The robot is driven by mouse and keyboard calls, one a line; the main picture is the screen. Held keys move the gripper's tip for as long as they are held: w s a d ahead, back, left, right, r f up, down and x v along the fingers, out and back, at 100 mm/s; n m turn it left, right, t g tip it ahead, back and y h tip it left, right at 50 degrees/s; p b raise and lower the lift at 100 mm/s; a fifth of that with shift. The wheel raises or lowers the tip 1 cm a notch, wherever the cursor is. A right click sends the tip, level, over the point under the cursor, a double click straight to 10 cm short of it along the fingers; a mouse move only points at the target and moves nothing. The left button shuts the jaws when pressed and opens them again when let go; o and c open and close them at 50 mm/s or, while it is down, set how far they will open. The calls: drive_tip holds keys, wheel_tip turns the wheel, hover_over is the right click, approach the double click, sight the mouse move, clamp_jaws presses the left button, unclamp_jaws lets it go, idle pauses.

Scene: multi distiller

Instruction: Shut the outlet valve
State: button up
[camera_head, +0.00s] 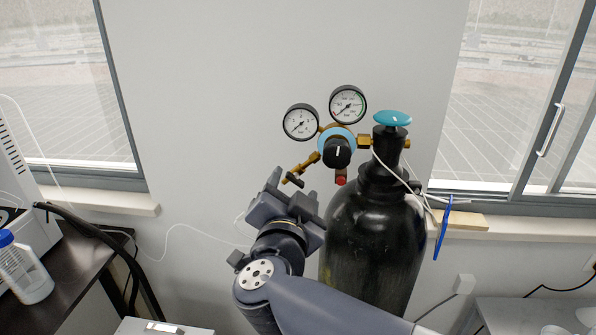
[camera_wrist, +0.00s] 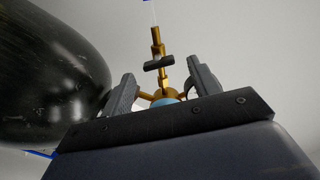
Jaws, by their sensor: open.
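The outlet valve (camera_head: 293,180) is a small black handle on the brass outlet pipe (camera_head: 304,167), at the lower left of the regulator. In the wrist view the same black handle (camera_wrist: 158,63) lies crosswise on the brass pipe (camera_wrist: 163,80). My gripper (camera_head: 292,190) is just below the valve in the head view, with its fingers spread. In the wrist view the two fingers of my gripper (camera_wrist: 163,82) stand left and right of the pipe, and the handle appears between and slightly beyond their tips. No contact is visible.
The black gas cylinder (camera_head: 372,240) stands right of my gripper and fills the left of the wrist view (camera_wrist: 45,80). Two gauges (camera_head: 347,104), a black regulator knob (camera_head: 337,152) and a teal cylinder handwheel (camera_head: 392,118) are above. A thin white tube hangs at left.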

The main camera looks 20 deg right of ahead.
sight(296, 179)
drive_tip(key=shift+x, duration=3.15)
drive_tip(key=shift+c, duration=0.4)
